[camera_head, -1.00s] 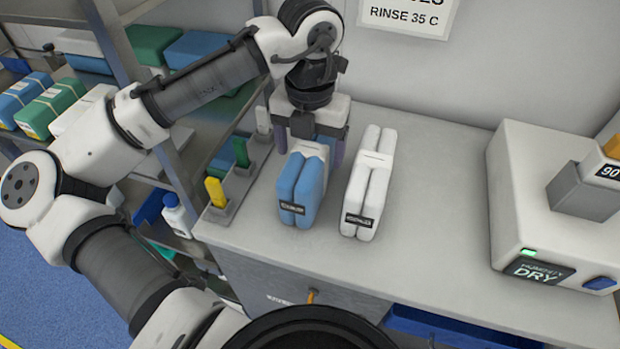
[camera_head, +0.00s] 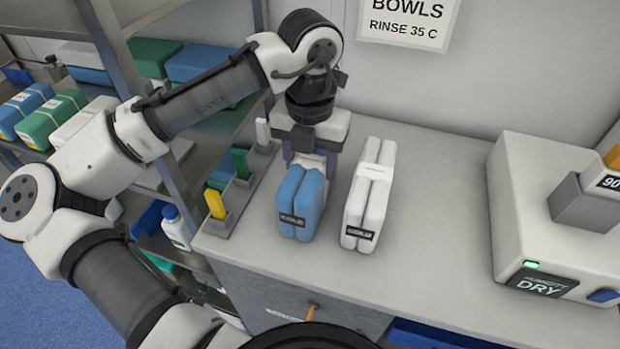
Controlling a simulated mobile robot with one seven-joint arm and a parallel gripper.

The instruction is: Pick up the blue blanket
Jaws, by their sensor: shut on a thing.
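The blue blanket (camera_head: 301,203) is a folded, upright bundle with a dark label on its lower front, on the grey counter. My gripper (camera_head: 308,163) is at the blanket's far end, its fingers reaching down there. It is shut on the blue blanket; the fingertips are partly hidden behind the bundle. I cannot tell whether the blanket's underside touches the counter. A white folded bundle (camera_head: 368,205) with a similar label stands just to the right, with a narrow gap between the two.
A holder with yellow (camera_head: 214,203) and green (camera_head: 241,163) tabs stands to the left. A white machine marked DRY (camera_head: 520,205) is at the right, with free counter between it and the white bundle. A metal shelf with folded bundles (camera_head: 56,116) stands at the left.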

